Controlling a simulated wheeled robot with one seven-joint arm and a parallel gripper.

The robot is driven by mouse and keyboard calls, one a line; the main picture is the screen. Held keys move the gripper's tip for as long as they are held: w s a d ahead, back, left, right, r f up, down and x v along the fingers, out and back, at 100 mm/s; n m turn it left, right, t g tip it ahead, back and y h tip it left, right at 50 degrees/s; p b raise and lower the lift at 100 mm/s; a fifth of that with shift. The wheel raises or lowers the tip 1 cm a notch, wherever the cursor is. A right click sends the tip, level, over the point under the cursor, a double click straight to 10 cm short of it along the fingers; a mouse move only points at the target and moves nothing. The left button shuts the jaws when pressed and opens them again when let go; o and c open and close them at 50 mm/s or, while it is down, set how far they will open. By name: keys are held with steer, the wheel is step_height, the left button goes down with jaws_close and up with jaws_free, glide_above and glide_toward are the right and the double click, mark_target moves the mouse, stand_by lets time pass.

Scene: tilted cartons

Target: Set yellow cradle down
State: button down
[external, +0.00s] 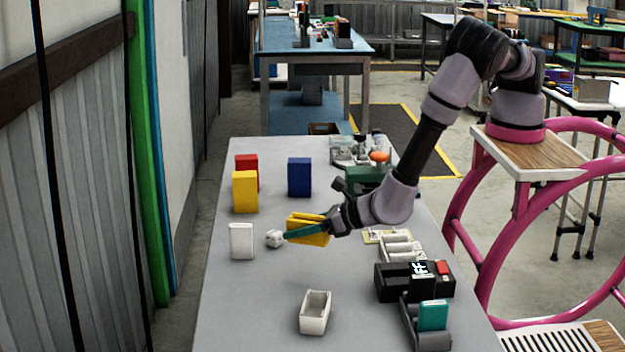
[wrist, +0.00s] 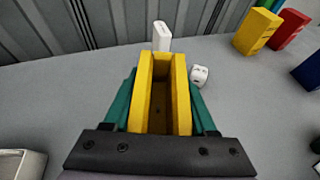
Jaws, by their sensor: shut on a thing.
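The yellow cradle (external: 313,238) is an open-topped trough, held tilted over the middle of the grey table in the external view. In the wrist view the yellow cradle (wrist: 182,102) lies between my teal fingers, its open hollow facing the camera. My gripper (external: 303,231) is shut on its two long sides; my gripper (wrist: 161,102) also shows in the wrist view. I cannot tell for sure whether the cradle touches the table.
Yellow (external: 245,192), red (external: 249,160) and blue (external: 299,177) cartons stand farther back. A white cradle (external: 314,315) sits in front. Devices line the table's right side.

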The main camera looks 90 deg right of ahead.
steer(key=d+r+m+g+h, duration=0.3)
steer(key=d+m+h, duration=0.2)
steer(key=d, duration=1.9)
steer(key=f, duration=0.3)
steer(key=d+f, duration=0.1)
steer(key=f, duration=0.1)
steer(key=shift+s+f, duration=0.25)
steer(key=shift+f, duration=2.35)
steer(key=shift+c, duration=1)
jaws_free()
steer(key=shift+f, duration=0.1)
